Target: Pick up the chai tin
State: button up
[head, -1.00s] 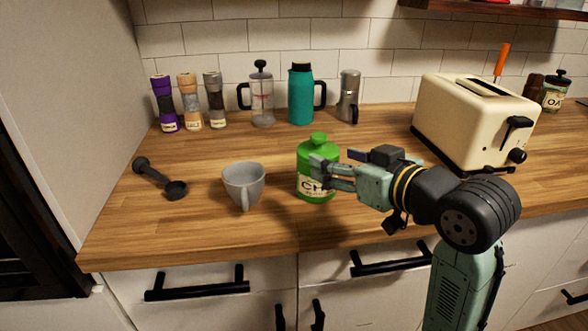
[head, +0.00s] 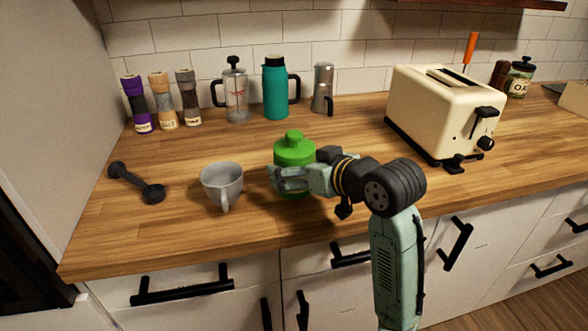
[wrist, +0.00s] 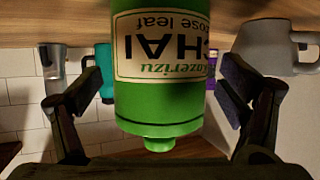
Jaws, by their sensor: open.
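The green chai tin (head: 294,150) stands upright on the wooden counter, with a round knobbed lid. My gripper (head: 278,180) is in front of the tin in the head view and hides its label and much of its lower body. In the wrist view the picture is upside down, and the tin (wrist: 158,95) with its cream "CHAI" label fills the middle. It lies between the two open fingers of my gripper (wrist: 158,95), with a gap visible on each side.
A grey cup (head: 222,184) stands close to the tin's left. A black scoop (head: 137,183) lies farther left. A French press (head: 235,92), teal flask (head: 276,90) and metal pot (head: 322,88) stand behind. A cream toaster (head: 440,112) is at the right.

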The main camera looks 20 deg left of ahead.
jog(key=shift+w+a+f, duration=0.15)
jog(key=shift+a, duration=0.05)
jog(key=shift+c, duration=0.4)
jog(key=c, duration=1.3)
jog(key=shift+c, duration=0.7)
jog(key=shift+r, duration=0.2)
